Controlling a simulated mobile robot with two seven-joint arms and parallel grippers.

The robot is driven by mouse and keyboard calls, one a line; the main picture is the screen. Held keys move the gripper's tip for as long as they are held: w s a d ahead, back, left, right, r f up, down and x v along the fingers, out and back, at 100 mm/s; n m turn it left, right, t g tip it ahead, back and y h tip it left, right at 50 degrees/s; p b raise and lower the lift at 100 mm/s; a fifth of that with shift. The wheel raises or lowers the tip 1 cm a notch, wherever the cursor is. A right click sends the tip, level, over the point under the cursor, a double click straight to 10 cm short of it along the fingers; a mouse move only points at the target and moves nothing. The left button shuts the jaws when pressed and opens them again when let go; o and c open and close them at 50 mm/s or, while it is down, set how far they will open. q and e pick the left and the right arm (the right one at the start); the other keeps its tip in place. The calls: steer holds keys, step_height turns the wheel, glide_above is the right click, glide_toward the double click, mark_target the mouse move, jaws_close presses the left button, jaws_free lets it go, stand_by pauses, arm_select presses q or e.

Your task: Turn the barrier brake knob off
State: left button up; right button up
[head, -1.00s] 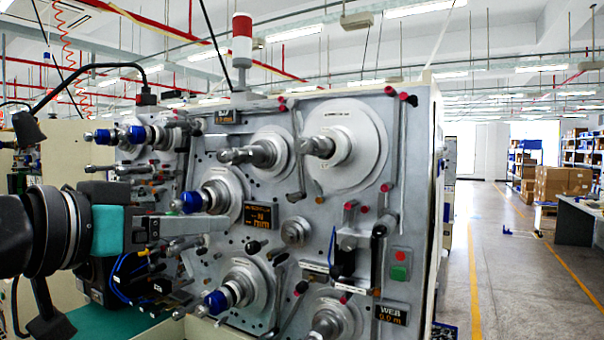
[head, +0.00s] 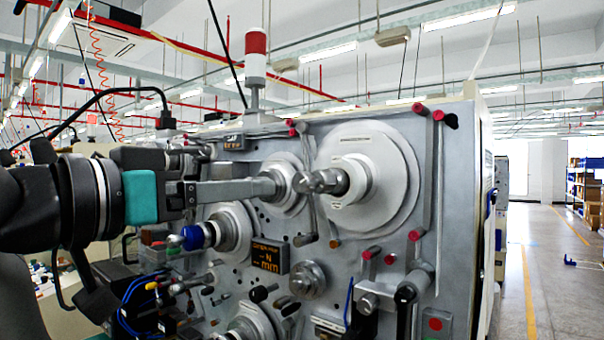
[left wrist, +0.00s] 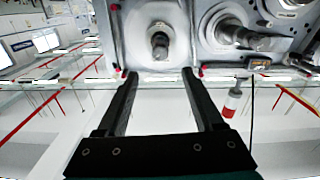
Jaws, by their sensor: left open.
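The winding machine's grey front panel (head: 340,240) fills the middle of the head view. I cannot tell which control is the barrier brake knob; labels are too small to read. A round silver knob (head: 307,280) and a small black knob (head: 262,293) sit on the lower panel. My left gripper (head: 275,187) reaches in from the left in front of the upper spindles, above these knobs. In the left wrist view, its two black fingers (left wrist: 160,75) are apart with nothing between them. A spindle (left wrist: 160,42) with a pale disc shows beyond the fingertips. My right gripper is not in view.
A large white disc spindle (head: 400,170) and a blue-tipped spindle (head: 194,237) stick out from the panel. A red-and-white signal lamp (head: 255,55) stands on top. A black-handled lever (head: 405,295) is at lower right. Clear floor (head: 550,270) lies right of the machine.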

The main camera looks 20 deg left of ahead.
mark_target(299, 185)
arm_select(q)
steer(key=p+x, duration=0.3)
steer(key=x, duration=0.7)
steer(key=shift+w+d, duration=0.15)
steer(key=shift+w, duration=0.2)
steer(key=shift+w+d+p, duration=0.2)
steer(key=shift+w+p, duration=0.1)
steer(key=shift+w, duration=0.35)
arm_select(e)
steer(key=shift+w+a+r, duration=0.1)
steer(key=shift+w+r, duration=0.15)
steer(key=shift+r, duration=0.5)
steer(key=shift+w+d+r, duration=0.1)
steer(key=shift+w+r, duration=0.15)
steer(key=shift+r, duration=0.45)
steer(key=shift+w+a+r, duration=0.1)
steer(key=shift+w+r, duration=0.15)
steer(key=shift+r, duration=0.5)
arm_select(q)
jaws_close()
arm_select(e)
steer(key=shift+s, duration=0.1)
